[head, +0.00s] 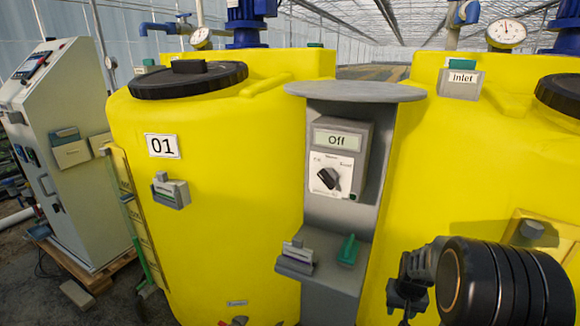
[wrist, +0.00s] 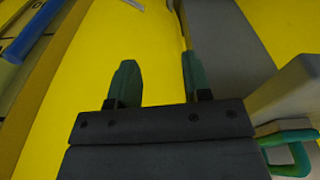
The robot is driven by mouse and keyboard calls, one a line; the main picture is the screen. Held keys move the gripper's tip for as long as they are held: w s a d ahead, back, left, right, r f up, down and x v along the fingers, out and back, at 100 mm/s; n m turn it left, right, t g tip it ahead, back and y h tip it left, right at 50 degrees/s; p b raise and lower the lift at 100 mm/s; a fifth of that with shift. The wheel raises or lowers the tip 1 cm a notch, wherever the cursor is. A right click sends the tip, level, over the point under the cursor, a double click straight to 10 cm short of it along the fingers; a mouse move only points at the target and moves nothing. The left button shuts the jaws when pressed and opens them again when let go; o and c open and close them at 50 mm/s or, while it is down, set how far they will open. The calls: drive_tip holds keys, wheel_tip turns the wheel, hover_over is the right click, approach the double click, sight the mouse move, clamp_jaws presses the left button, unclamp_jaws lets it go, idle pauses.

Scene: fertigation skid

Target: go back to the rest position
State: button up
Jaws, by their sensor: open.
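My gripper (wrist: 157,72) shows in the wrist view with its two green-tipped fingers apart and nothing between them. Yellow tank wall lies behind the fingers. In the head view, my dark arm reaches in at the lower right, in front of the right yellow tank (head: 460,170). The fingers are not clear in that view. My arm's end is right of the grey control post (head: 345,225) and looks apart from it, though the depth is hard to tell.
The post carries a selector box (head: 340,160) reading Off and a low shelf (head: 322,272) with a green-handled part (head: 348,250). The left tank (head: 230,190) is marked 01. A white cabinet (head: 60,170) stands far left. A green loop (wrist: 290,155) shows close by in the wrist view.

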drive_tip(key=s+a+r+n+p, duration=0.1)
drive_tip(key=s+a+r+p, duration=0.3)
drive_tip(key=r, duration=0.7)
drive_tip(key=s+a+r+n+t+p, duration=0.1)
drive_tip(key=s+a+r+p, duration=0.4)
drive_tip(key=r, duration=0.7)
drive_tip(key=s+a+r+n+t+p, duration=0.1)
drive_tip(key=s+a+r+p, duration=0.3)
drive_tip(key=r+p, duration=0.4)
wheel_tip(320, 180, up, 4)
drive_tip(key=shift+s+a+y, duration=0.15)
drive_tip(key=shift+a+y, duration=0.15)
drive_tip(key=shift+a, duration=0.4)
